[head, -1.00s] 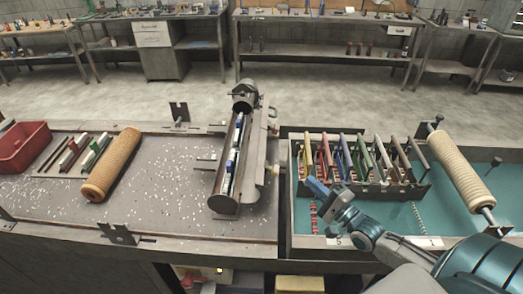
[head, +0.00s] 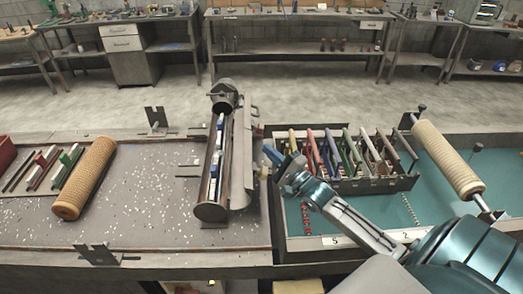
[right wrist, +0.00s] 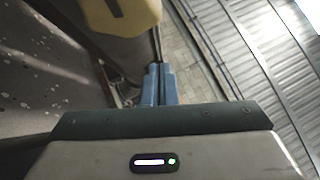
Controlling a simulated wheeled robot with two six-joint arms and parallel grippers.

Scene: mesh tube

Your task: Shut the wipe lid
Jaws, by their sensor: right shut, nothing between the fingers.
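The long grey tube (head: 209,201) lies on the speckled bench, its trough open upward with blue and white pieces inside. Its long lid (head: 241,152) stands open along the right side. A small cream tab (head: 262,171) sticks out from the lid's outer side. My right gripper (head: 271,154) has blue fingers, shut and empty, just right of the lid near the tab. Whether it touches the lid is unclear. In the right wrist view its fingers (right wrist: 157,86) are together, with a yellowish block (right wrist: 120,14) ahead and to the left. My left gripper is not in view.
A rack of coloured handles (head: 372,185) stands right of my gripper in a teal-floored tray (head: 405,212). A ribbed tan roller (head: 446,158) lies at the far right. Another tan roller (head: 85,178) lies on the left bench, whose speckled middle (head: 145,195) is clear.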

